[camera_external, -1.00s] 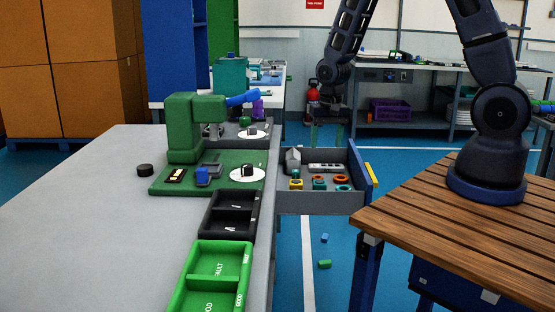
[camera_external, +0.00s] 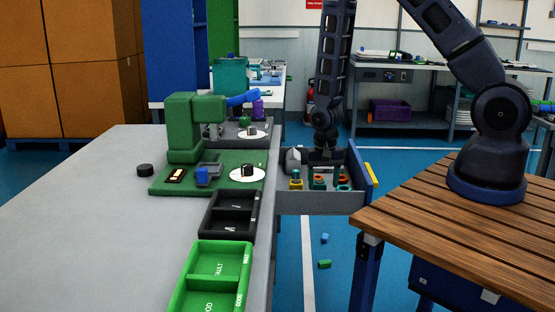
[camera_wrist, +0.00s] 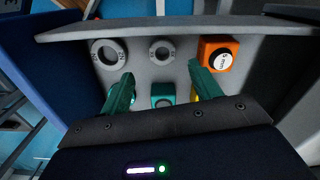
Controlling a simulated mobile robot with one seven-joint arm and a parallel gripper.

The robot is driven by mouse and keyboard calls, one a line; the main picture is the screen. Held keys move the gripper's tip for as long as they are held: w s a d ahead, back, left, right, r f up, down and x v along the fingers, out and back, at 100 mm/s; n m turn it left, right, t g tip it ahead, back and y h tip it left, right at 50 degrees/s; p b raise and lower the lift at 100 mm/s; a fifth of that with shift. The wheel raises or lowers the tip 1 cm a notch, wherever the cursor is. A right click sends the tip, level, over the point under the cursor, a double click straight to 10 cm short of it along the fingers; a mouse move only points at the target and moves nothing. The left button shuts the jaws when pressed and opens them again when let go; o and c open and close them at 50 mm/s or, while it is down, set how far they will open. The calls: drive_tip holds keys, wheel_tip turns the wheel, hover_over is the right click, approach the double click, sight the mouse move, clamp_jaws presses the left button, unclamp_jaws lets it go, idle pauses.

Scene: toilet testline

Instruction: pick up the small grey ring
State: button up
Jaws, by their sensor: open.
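The small grey ring (camera_wrist: 161,51) lies flat on the drawer floor in the wrist view, near the top wall. A larger grey ring (camera_wrist: 107,53) lies to its left, and an orange block with a black round top (camera_wrist: 217,54) stands to its right. My gripper (camera_wrist: 160,72) is open, with one green finger on each side and the small ring beyond the fingertips, between their lines. A teal piece (camera_wrist: 162,97) shows between the fingers, lower in the picture. In the external view my gripper (camera_external: 326,163) is down at the open drawer (camera_external: 320,203). I cannot make out the small ring there.
The drawer walls close around the parts; one wall (camera_wrist: 180,28) runs just past the rings. Several coloured parts stand near the drawer's front. A bench with a green fixture (camera_external: 183,130) and trays (camera_external: 220,265) is left; a wooden table (camera_external: 450,225) is right.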

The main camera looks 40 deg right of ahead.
drive_tip(key=shift+w+a+f, duration=0.1)
drive_tip(key=shift+f, duration=1.35)
drive_tip(key=shift+w+a+f, duration=0.1)
drive_tip(key=shift+f, duration=1.3)
drive_tip(key=c, duration=1.1)
